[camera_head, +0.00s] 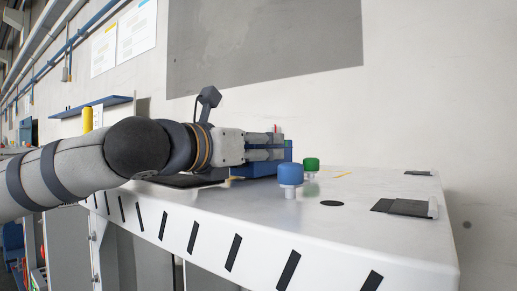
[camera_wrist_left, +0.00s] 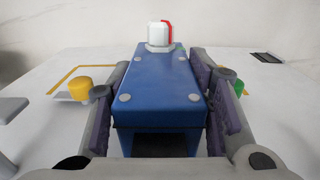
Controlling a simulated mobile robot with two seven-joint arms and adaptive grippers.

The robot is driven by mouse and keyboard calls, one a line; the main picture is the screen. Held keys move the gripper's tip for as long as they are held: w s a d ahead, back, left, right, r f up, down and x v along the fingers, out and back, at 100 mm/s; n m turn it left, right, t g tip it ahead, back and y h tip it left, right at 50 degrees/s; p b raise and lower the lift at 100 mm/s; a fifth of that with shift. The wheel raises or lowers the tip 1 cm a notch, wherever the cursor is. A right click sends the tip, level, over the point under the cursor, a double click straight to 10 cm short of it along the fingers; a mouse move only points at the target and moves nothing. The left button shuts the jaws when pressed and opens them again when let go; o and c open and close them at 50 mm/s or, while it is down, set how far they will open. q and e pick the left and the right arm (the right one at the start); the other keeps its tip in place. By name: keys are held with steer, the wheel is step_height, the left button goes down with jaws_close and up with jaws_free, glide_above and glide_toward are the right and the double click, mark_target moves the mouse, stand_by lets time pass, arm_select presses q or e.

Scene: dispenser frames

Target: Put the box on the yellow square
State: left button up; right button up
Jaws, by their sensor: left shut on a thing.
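My left gripper (camera_head: 280,148) is shut on the blue box (camera_wrist_left: 158,88), low over the white table. In the left wrist view its purple-padded fingers (camera_wrist_left: 160,105) lie along both sides of the box. The box has pale round studs and a white and red part at its far end. In the head view the box (camera_head: 262,169) is partly hidden by the gripper. Parts of a yellow outline, the yellow square (camera_wrist_left: 68,76), show beside and beyond the box; the rest is hidden. I cannot tell whether the box touches the table. My right gripper is not in view.
A blue knob (camera_head: 290,174) and a green knob (camera_head: 311,163) stand on the white table (camera_head: 370,245) close to the box. A yellow knob (camera_wrist_left: 80,88) shows at the left in the wrist view. A dark plate (camera_head: 404,207) lies at the right; a wall rises behind.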

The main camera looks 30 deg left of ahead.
arm_select(q)
steer(key=shift+f, duration=0.2)
steer(key=o, duration=1.3)
